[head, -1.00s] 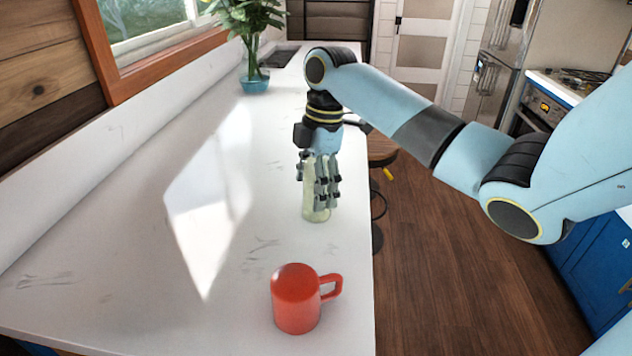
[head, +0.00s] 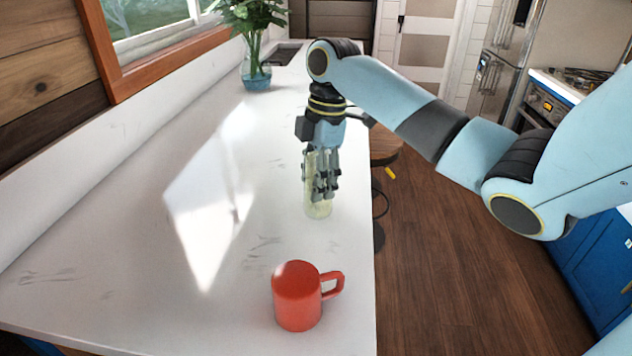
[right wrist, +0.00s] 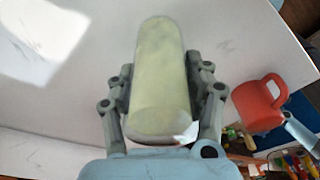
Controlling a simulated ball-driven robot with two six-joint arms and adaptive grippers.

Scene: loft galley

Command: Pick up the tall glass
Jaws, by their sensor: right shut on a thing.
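The tall glass (head: 317,210), pale yellow-green and see-through, is upright near the right edge of the white counter. My right gripper (head: 321,190) comes from above with its fingers shut around the glass, hiding much of its upper part. In the right wrist view the glass (right wrist: 160,80) lies between the finger linkages, which press on both of its sides. I cannot tell whether its base touches the counter. My left gripper is not in view.
A red mug (head: 297,298) stands on the counter (head: 130,250) nearer to me. A plant in a blue glass vase (head: 256,78) stands at the back by the window. The left part of the counter is clear. A stool (head: 384,150) is beside the right edge.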

